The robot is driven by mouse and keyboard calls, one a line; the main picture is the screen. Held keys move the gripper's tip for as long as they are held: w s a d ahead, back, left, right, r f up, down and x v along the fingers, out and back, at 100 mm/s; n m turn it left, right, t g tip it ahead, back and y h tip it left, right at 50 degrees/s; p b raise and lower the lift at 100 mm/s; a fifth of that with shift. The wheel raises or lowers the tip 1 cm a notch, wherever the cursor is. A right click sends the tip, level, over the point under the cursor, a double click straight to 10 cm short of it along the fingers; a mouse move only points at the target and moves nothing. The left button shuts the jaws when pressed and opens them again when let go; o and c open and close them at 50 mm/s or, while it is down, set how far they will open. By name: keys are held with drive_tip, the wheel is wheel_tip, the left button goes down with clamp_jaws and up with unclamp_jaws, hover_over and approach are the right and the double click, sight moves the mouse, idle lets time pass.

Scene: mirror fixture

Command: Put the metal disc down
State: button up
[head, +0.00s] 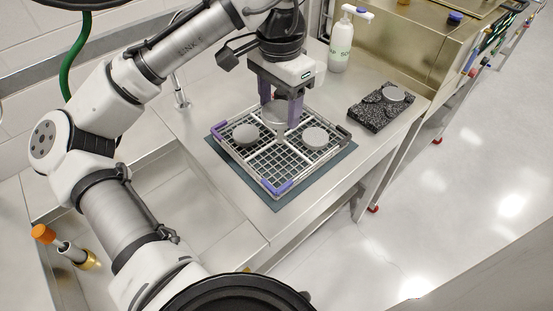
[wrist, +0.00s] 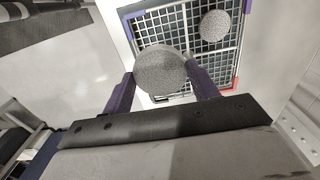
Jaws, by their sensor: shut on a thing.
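My gripper (head: 281,107) is shut on a round grey metal disc (wrist: 160,70), with one purple finger on each side of it. The held disc is over the back part of a square grid rack (head: 267,184) with purple corner pieces. I cannot tell whether it touches the grid. Two other grey discs lie in the rack, one at left (head: 245,134) and one at right (head: 314,137). In the wrist view, one disc (wrist: 214,25) shows in the rack beyond the held one. The front compartment of the rack is empty.
The rack stands on a dark mat (head: 275,202) on the steel counter. To its right, a black speckled block (head: 371,112) bears another disc (head: 393,93). A white pump bottle (head: 341,45) stands behind. A sink basin (head: 185,205) lies to the left.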

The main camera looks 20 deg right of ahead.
sight(279, 111)
wheel_tip(279, 111, down, 15)
drive_tip(key=shift+b, duration=0.35)
drive_tip(key=shift+f, duration=0.2)
drive_tip(key=o, duration=1.1)
drive_tip(key=shift+c, duration=0.2)
wheel_tip(279, 111, up, 12)
drive_tip(key=shift+r+p, duration=0.2)
drive_tip(key=shift+p, duration=0.15)
